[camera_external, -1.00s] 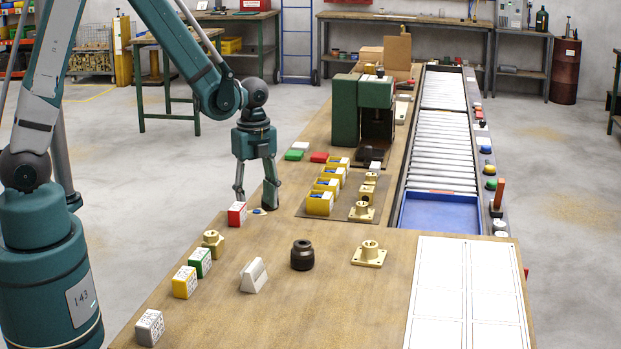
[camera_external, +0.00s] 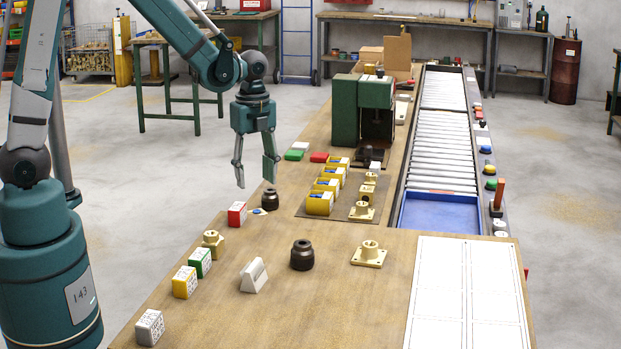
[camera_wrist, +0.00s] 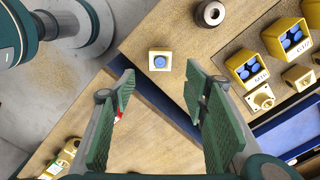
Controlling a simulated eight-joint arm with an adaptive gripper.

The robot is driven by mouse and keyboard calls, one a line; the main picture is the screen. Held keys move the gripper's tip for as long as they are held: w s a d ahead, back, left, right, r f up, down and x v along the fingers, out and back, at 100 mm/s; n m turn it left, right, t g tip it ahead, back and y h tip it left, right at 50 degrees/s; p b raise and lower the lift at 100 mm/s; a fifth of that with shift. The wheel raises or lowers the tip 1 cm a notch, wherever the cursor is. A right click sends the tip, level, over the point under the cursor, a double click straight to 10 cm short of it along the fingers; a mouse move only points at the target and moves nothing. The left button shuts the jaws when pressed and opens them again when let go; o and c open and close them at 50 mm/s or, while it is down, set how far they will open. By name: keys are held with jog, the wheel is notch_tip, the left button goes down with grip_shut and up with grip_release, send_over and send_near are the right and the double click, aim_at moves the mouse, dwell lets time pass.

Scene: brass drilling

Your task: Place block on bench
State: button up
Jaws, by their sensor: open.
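A red block (camera_external: 237,214) with a white label stands on the wooden bench (camera_external: 320,300) near its left edge. A green block (camera_external: 200,262), a yellow block (camera_external: 185,282) and a grey-white block (camera_external: 150,327) stand in a row towards the front. My gripper (camera_external: 255,185) is open and empty, raised above the bench beside the red block. In the wrist view my gripper (camera_wrist: 160,75) has its fingers spread. A pale square piece with a blue round top (camera_wrist: 160,61) lies between and beyond the fingertips. The red block is mostly hidden behind the left finger there.
A dark collar (camera_external: 270,199) stands close to my gripper. Yellow bins (camera_external: 320,203) and brass fittings sit on a dark mat to the right. A brass fitting (camera_external: 213,243), a grey wedge (camera_external: 254,276) and a black knob (camera_external: 302,255) stand nearer. The front middle is clear.

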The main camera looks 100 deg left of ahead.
jog(key=shift+d, duration=0.1)
dwell(0.6)
jog(key=w+d+r+n+t+y, duration=0.1)
jog(key=d+r+n+t, duration=0.1)
jog(key=d+r, duration=0.65)
jog(key=w+d+r+n+t, duration=0.15)
jog(key=d+r, duration=0.35)
jog(key=d, duration=0.7)
jog(key=s+d+r+n+t, duration=0.2)
jog(key=s+d+r, duration=0.1)
jog(key=d, duration=0.6)
jog(key=s+d+r+n+t+h, duration=0.1)
jog(key=s+d+r+n, duration=0.2)
jog(key=d, duration=0.7)
jog(key=shift+s+d+t, duration=0.15)
jog(key=shift+s+t, duration=0.2)
jog(key=shift+s, duration=0.25)
